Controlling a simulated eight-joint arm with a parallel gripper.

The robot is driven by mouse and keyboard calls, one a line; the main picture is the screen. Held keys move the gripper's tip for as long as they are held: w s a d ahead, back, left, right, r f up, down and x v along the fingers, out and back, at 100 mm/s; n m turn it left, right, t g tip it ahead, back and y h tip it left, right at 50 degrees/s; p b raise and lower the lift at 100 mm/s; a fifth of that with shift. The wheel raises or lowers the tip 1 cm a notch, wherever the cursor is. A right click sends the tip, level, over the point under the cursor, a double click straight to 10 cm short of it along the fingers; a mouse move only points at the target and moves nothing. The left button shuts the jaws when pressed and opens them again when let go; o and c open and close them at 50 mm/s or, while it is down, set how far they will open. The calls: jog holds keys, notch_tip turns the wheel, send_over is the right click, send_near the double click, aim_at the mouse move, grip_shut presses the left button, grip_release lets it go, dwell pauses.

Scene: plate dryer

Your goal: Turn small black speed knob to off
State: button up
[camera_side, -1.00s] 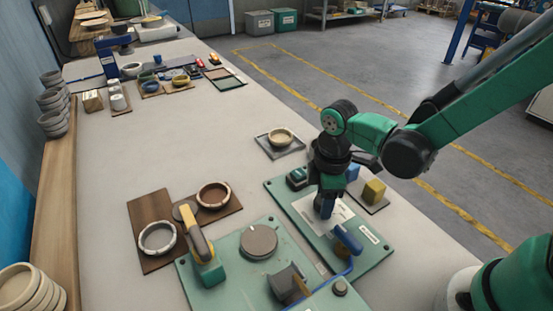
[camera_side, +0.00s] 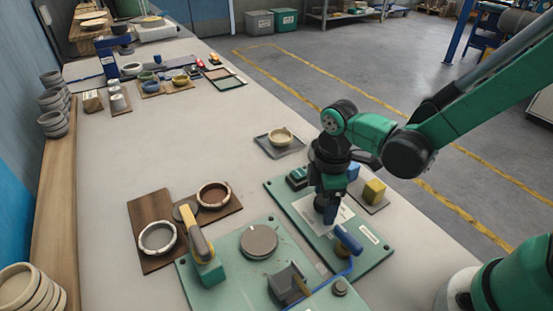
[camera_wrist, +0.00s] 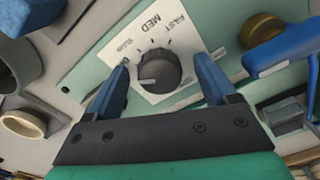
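The small black speed knob (camera_wrist: 158,71) sits on a white label plate on a pale green panel (camera_side: 372,253). Printing on the plate (camera_wrist: 150,28) includes "FAST" and "MED". A pale pointer mark on the knob faces the lower left in the wrist view. My gripper (camera_wrist: 161,63) is open, with one blue finger on each side of the knob. Gaps show between both fingers and the knob, so they do not appear to grip it. In the side view my gripper (camera_side: 328,208) points down over the white plate, and I cannot clearly make out the knob there.
A blue lever handle (camera_side: 347,240) stands close to my gripper; a brass-coloured knob (camera_wrist: 262,30) is beside it in the wrist view. A second green panel carries a large grey dial (camera_side: 259,241) and a yellow-handled lever (camera_side: 196,232). A yellow block (camera_side: 374,191) lies behind.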

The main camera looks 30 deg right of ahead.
jog(key=shift+r, duration=2.85)
jog(key=s+d+r+m+t, duration=0.2)
jog(key=d+r+m+t, duration=0.4)
jog(key=m, duration=0.6)
jog(key=shift+s+d+r+m+t, duration=0.25)
jog(key=shift+s+m+t, duration=0.15)
jog(key=shift+t, duration=0.1)
